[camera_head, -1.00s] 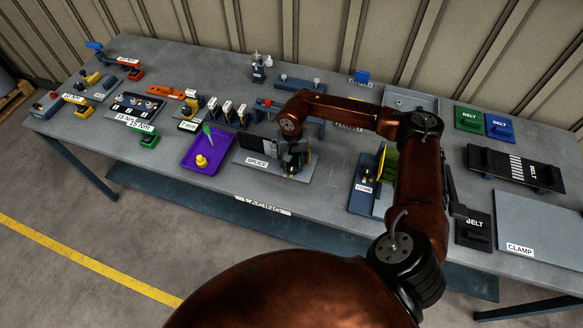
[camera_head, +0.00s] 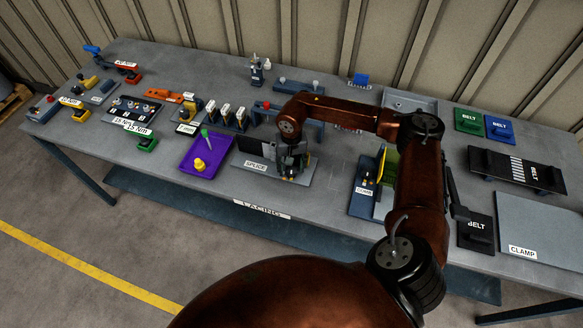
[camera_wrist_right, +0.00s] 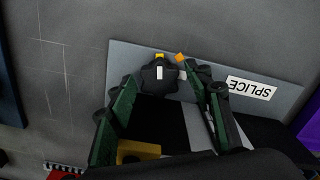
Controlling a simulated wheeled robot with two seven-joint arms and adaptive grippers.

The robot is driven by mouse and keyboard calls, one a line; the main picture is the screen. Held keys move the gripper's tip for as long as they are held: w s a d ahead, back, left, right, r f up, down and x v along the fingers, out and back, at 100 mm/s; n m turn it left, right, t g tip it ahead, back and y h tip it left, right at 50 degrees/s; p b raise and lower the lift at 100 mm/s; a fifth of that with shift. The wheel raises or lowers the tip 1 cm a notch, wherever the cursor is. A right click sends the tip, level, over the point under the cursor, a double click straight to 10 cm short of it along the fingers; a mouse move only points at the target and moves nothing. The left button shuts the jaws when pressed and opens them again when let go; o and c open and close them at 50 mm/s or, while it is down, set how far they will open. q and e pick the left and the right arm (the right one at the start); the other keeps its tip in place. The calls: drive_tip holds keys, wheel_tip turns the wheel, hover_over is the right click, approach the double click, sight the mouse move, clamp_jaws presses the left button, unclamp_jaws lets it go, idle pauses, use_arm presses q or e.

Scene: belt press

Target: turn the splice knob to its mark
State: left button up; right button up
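The splice station is a grey plate (camera_wrist_right: 265,74) with a white SPLICE label (camera_wrist_right: 250,88); in the head view its label (camera_head: 255,166) lies left of my right gripper (camera_head: 291,172). The dark lobed splice knob (camera_wrist_right: 158,76) carries a white pointer line. A yellow mark (camera_wrist_right: 159,56) and an orange mark (camera_wrist_right: 180,57) sit by its far edge. My right gripper (camera_wrist_right: 160,73) has its green-padded fingers on either side of the knob. A narrow gap shows between the knob and the right-hand finger; contact on the other side is unclear. My left gripper is not in view.
A purple tray (camera_head: 184,165) with a green-handled tool and a yellow piece stands left of the splice plate. A comb station (camera_head: 362,190) stands to the right, close to my forearm. Belt parts and a clamp plate (camera_head: 540,225) fill the right end.

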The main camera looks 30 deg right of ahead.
sight(291, 170)
drive_tip(key=shift+o, duration=0.2)
drive_tip(key=shift+r, duration=0.1)
wheel_tip(291, 170, up, 12)
idle(0.5)
idle(0.3)
